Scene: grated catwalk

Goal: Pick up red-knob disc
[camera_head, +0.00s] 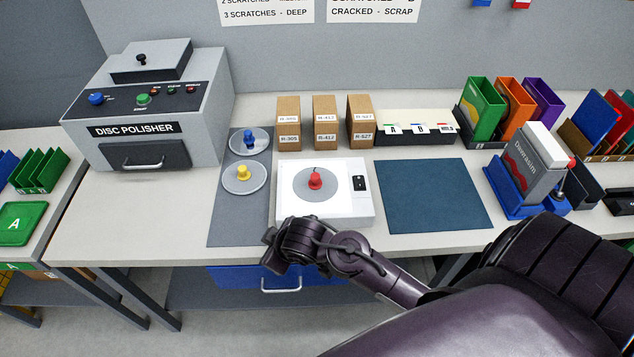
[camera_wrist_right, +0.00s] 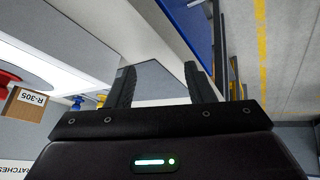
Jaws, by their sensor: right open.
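The red-knob disc (camera_head: 316,181) is a grey disc with a red knob in its middle. It lies on the white square device (camera_head: 290,207) with a black switch. My right gripper (camera_head: 273,252) hangs at the bench's front edge, in front of and below the disc, apart from it. In the right wrist view my right gripper (camera_wrist_right: 162,85) has its two fingers spread with nothing between them. A red knob (camera_wrist_right: 9,77) shows at the left edge of that view. My left gripper is not in view.
A blue-knob disc (camera_head: 249,141) and a yellow-knob disc (camera_head: 243,174) lie on a grey mat (camera_head: 232,231) left of the device. Brown boxes (camera_head: 325,122) stand behind it. A dark blue mat (camera_head: 433,195) to the right is bare. The disc polisher (camera_head: 150,110) stands back left.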

